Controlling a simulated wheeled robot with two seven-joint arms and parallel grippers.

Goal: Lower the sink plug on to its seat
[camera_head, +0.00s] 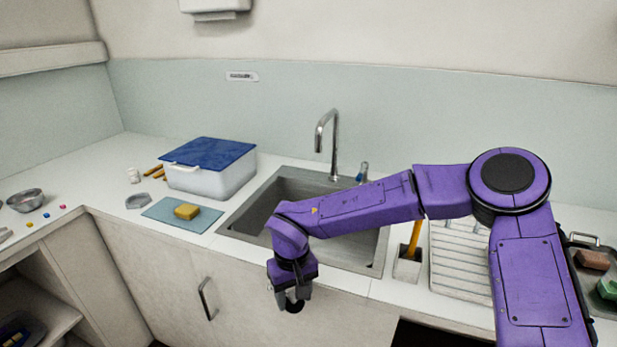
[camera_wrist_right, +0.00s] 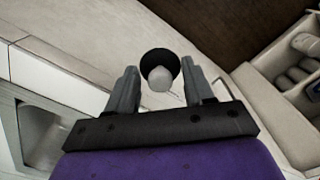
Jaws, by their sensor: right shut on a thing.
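The sink plug (camera_wrist_right: 160,65) is a dark disc with a pale rounded knob, seen between my right gripper's fingers in the wrist view. My right gripper (camera_head: 292,297) points down and is shut on the plug. The plug also shows as a dark shape under the fingers in the head view (camera_head: 294,306). The gripper and plug hang in front of the cabinet doors, on the near side of the sink's front edge. The steel sink (camera_head: 268,207) is set in the counter, partly covered by my right arm. The plug's seat is hidden. My left gripper is out of view.
A chrome tap (camera_head: 334,145) stands behind the sink. Left of the sink are a yellow sponge (camera_head: 187,211) on a blue mat (camera_head: 160,213) and a white box with a blue lid (camera_head: 208,153). A ribbed drainer (camera_head: 460,262) lies to the right.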

